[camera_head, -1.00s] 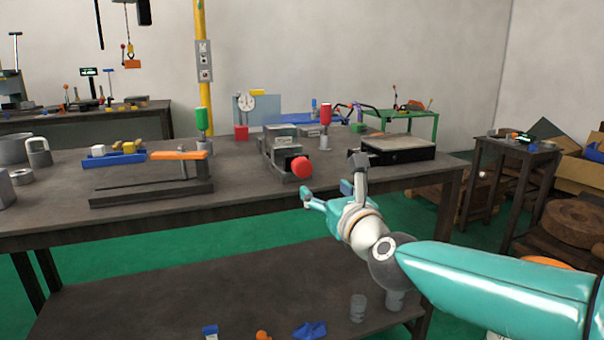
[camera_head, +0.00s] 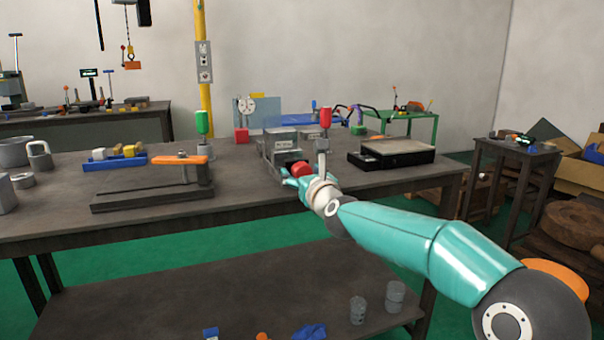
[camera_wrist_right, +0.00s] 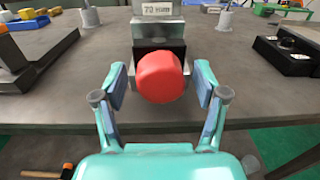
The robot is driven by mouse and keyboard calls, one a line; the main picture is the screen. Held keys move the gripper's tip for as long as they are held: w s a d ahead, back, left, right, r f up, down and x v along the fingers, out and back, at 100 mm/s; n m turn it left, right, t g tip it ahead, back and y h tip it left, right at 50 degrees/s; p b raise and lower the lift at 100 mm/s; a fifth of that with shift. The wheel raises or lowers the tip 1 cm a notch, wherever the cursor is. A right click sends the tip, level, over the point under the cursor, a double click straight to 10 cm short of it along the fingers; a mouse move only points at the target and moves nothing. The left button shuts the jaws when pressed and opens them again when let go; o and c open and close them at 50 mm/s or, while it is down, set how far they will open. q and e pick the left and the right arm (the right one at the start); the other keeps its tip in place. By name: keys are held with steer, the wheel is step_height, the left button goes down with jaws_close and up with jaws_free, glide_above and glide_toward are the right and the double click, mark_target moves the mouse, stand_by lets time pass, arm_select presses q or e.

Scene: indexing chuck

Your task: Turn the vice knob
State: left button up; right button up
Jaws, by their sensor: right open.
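The red vice knob (camera_head: 298,169) sits at the front end of the grey metal vice (camera_head: 281,144) on the workbench. In the right wrist view the knob (camera_wrist_right: 159,77) faces me, in front of a black block (camera_wrist_right: 150,62) on the vice. My right gripper (camera_head: 296,180) is at the knob. Its two fingers (camera_wrist_right: 160,90) are open, one on each side of the knob, with a visible gap on both sides. In the head view the gripper and wrist hide the lower part of the knob. My left gripper is in neither view.
A black box with a light top plate (camera_head: 398,148) stands right of the vice. An orange-handled clamp fixture (camera_head: 180,160) lies to the left. A red-handled tool (camera_head: 325,118) stands upright close behind my right wrist. The bench's front edge (camera_head: 130,238) is below my gripper.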

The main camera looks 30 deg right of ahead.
steer(key=shift+c, duration=0.3)
steer(key=c, duration=1.1)
steer(key=shift+n, duration=0.4)
